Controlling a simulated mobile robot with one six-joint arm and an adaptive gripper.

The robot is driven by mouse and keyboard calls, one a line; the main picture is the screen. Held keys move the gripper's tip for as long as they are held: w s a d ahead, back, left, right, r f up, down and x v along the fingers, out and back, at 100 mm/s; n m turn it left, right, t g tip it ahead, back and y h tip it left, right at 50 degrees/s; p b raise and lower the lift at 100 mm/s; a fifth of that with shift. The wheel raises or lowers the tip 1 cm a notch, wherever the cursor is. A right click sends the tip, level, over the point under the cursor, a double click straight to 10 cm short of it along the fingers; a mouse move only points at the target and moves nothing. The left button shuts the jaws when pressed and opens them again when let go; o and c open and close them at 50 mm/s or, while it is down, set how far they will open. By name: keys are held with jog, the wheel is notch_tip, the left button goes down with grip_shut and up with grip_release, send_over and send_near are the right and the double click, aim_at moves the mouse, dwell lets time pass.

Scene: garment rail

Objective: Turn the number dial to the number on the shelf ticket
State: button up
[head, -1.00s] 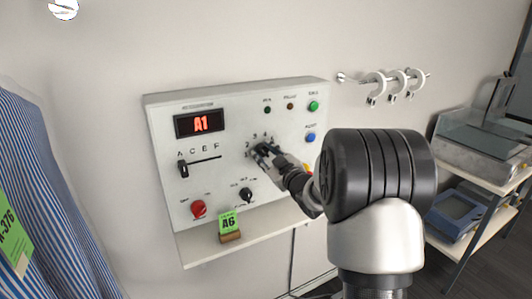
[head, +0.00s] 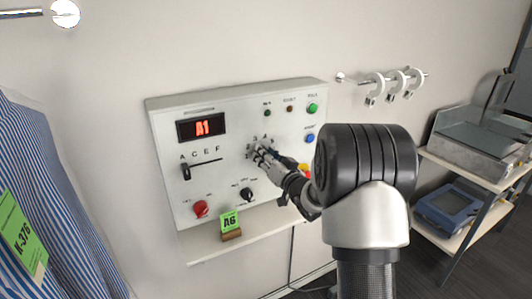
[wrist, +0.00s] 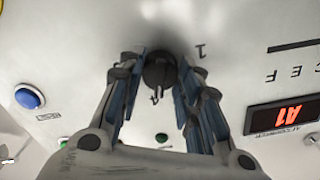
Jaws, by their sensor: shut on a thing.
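The number dial (wrist: 159,72) is a dark round knob on the white panel, between the fingers of my gripper (wrist: 163,92) in the wrist view. My gripper (head: 262,153) is shut on it and hides most of it in the head view. Digits show around the dial, but its pointer setting is hard to read. The green shelf ticket (head: 229,220) reads A6 and stands in a wooden holder on the ledge below the panel. The red display (head: 201,127) reads A1; it also shows upside down in the wrist view (wrist: 284,116).
The letter slider (head: 186,171) sits at A. A red knob (head: 200,208) and a black knob (head: 246,193) are below. Green and blue buttons (head: 309,139) are at right. A striped shirt (head: 60,225) hangs at left; a shelf rack (head: 480,160) stands at right.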

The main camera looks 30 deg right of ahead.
jog(key=shift+m+p, duration=3.75)
jog(key=shift+m, duration=4.55)
jog(key=o, duration=1.1)
jog(key=shift+s, duration=0.1)
jog(key=s, duration=1.2)
jog(key=shift+d, duration=0.2)
